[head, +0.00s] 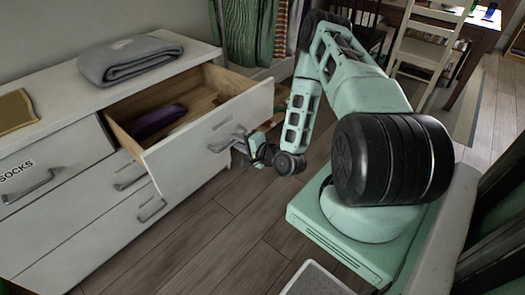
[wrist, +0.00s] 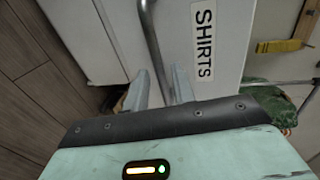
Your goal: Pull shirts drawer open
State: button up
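The shirts drawer (head: 208,141) is the top right drawer of the white dresser and is pulled well out, its wooden inside showing. Its label reads SHIRTS (wrist: 205,38) in the wrist view. My gripper (head: 240,146) is at the front of this drawer, at its metal handle (wrist: 152,40). The exact contact is hard to see. A dark purple folded item (head: 157,121) lies inside the drawer.
A grey folded cloth (head: 130,60) and a tan item (head: 15,110) lie on the dresser top. The socks drawer (head: 50,165) and the lower drawers are shut. A green curtain (head: 243,30) hangs behind. The wooden floor (head: 215,240) before the dresser is clear.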

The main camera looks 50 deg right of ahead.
jog(key=v, duration=1.5)
jog(key=shift+w+a, duration=0.1)
